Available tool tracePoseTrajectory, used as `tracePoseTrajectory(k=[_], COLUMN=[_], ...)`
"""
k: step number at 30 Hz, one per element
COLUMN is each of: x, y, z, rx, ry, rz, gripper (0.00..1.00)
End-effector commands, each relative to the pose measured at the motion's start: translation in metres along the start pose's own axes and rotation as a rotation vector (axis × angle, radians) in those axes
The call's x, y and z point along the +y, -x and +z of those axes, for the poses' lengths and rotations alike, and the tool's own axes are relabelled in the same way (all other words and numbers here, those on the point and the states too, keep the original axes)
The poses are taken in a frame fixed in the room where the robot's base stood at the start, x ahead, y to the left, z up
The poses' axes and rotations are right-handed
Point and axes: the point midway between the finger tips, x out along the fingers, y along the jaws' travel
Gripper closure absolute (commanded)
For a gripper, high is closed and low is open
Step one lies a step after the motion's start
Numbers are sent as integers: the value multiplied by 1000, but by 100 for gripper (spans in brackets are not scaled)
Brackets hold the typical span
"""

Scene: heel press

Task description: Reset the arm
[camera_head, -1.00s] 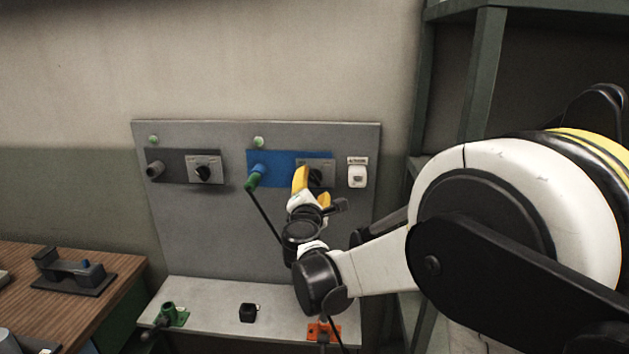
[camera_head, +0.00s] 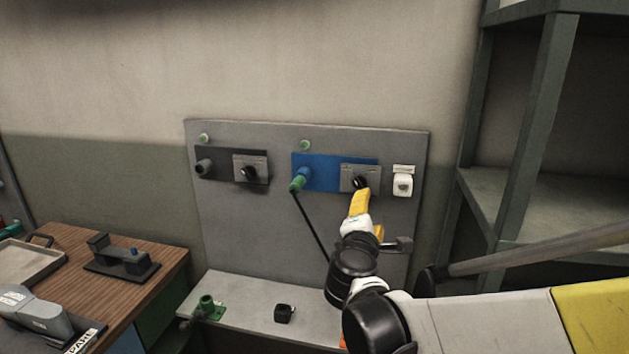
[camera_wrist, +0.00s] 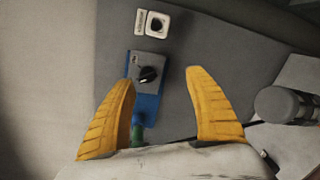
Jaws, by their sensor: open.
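My gripper (camera_head: 362,215) has yellow fingers and is in front of the grey panel (camera_head: 290,235), just below the black knob (camera_head: 360,182) on the blue plate (camera_head: 327,173). In the wrist view my gripper (camera_wrist: 160,105) is open, its two fingers spread wide with nothing between them that they touch. The black knob (camera_wrist: 148,75) shows beyond the fingertips, apart from them. A green connector (camera_head: 298,183) with a black cable is plugged at the left of the blue plate.
A white switch (camera_head: 403,185) is at the panel's right. A second knob (camera_head: 249,173) is at the left. A green fitting (camera_head: 207,308) and a black block (camera_head: 284,313) sit on the ledge. A wooden table (camera_head: 130,290) is at left, a shelf (camera_head: 540,120) at right.

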Motion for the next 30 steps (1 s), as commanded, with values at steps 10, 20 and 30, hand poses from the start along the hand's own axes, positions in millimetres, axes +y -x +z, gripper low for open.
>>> tracePoseTrajectory(k=[10,20,30], x=[-134,-190,-192], y=[126,235,244], z=[73,40,35], rx=[-103,-194,-201], ry=[-996,-1594,-1644], rz=[-579,-966,-1003], gripper=[37,37,37])
